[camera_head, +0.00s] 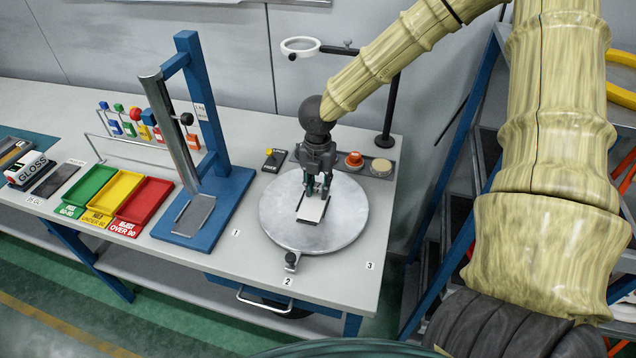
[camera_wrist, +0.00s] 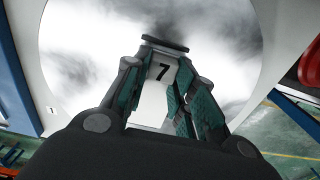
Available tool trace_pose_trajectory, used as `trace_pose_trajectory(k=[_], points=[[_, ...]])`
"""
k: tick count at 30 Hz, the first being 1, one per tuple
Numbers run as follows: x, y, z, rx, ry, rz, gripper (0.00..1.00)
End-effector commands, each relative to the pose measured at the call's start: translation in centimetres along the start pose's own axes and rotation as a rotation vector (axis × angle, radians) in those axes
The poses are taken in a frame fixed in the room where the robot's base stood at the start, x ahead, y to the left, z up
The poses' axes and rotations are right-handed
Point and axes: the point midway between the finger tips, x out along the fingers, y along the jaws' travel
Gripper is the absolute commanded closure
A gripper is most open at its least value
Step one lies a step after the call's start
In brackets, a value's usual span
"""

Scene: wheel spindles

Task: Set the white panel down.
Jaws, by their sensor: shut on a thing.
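The white panel (camera_head: 312,208) is a small flat plate, over the round metal turntable (camera_head: 280,228) in the head view. My gripper (camera_head: 318,185) points down and is shut on the panel's far part. In the wrist view the panel (camera_wrist: 152,100) shows between my gripper's fingers (camera_wrist: 166,85), with a black 7 and a dark strip along its far edge. The turntable (camera_wrist: 80,60) fills the background there. I cannot tell whether the panel touches the turntable or is held just above it.
A blue stand (camera_head: 228,185) with a tilted metal cylinder is left of the turntable. Green, yellow and red trays (camera_head: 148,203) lie further left. A ring lamp (camera_head: 300,46) on a black post stands behind. Orange and beige buttons (camera_head: 381,167) sit behind the turntable.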

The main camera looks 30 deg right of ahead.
Motion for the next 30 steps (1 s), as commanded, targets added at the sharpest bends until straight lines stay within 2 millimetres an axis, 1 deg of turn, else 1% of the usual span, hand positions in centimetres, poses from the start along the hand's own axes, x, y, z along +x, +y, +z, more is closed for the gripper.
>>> trace_pose_trajectory(k=[11,12,14,15,23,28,30], points=[[0.4,0.0,0.0,0.000,0.000,0.001,1.00],[0.3,0.0,0.0,0.000,-0.001,0.001,0.67],[0.3,0.0,0.0,0.000,-0.001,0.001,0.56],[0.3,0.0,0.0,0.000,-0.001,0.001,0.52],[0.2,0.0,0.0,0.000,-0.001,0.001,0.52],[-0.3,0.1,0.1,0.001,-0.001,0.001,0.52],[-0.8,0.1,0.1,0.001,-0.002,0.002,0.52]])
